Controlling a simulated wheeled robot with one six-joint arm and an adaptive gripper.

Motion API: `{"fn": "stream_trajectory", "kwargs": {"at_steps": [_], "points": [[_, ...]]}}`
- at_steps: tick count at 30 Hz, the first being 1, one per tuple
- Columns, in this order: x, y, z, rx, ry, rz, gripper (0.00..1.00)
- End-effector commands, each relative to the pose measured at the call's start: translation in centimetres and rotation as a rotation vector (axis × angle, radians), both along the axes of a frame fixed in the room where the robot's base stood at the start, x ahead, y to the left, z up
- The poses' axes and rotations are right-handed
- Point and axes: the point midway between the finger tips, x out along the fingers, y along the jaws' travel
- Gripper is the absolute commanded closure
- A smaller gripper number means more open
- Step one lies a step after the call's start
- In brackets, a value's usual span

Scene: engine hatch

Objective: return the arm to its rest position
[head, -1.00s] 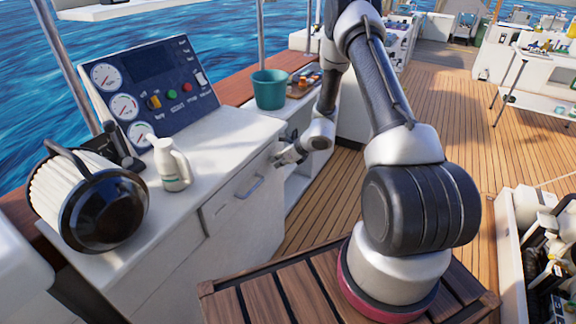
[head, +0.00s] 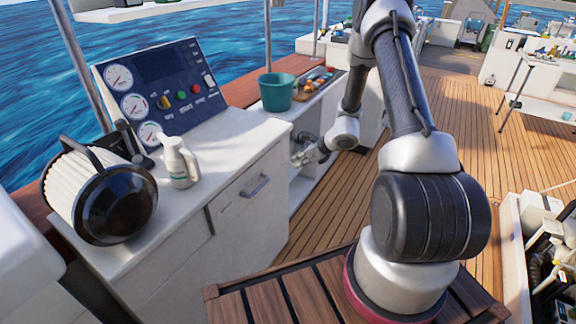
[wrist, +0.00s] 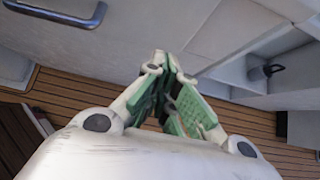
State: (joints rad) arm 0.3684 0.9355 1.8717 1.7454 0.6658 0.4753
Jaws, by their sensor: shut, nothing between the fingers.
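My gripper (head: 303,152) hangs at the end of my bent arm, in front of the open shelf beside the white cabinet (head: 245,225). In the wrist view my gripper (wrist: 168,65) has its green-padded fingers brought together at the tips, with nothing held. The cabinet front with its dark handle (wrist: 95,12) lies beyond the fingers in the wrist view. My arm rises from the wooden slatted platform and folds down toward the cabinet side.
On the cabinet top stand a gauge panel (head: 155,90), a white jug (head: 180,163) and a black-lidded filter (head: 115,200). A teal bucket (head: 276,92) and a tray (head: 318,82) sit farther back. An engine hatch (head: 545,250) opens at right. Deck planks (head: 460,130) are clear.

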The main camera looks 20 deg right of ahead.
Motion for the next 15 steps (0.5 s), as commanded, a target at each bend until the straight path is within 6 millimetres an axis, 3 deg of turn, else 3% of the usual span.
{"fn": "stream_trajectory", "kwargs": {"at_steps": [6, 15], "points": [[-2.4, -1.9, 3.0, -0.002, 0.000, -0.001, 1.00], [-3.3, -2.5, 4.0, -0.003, 0.000, 0.003, 1.00]]}}
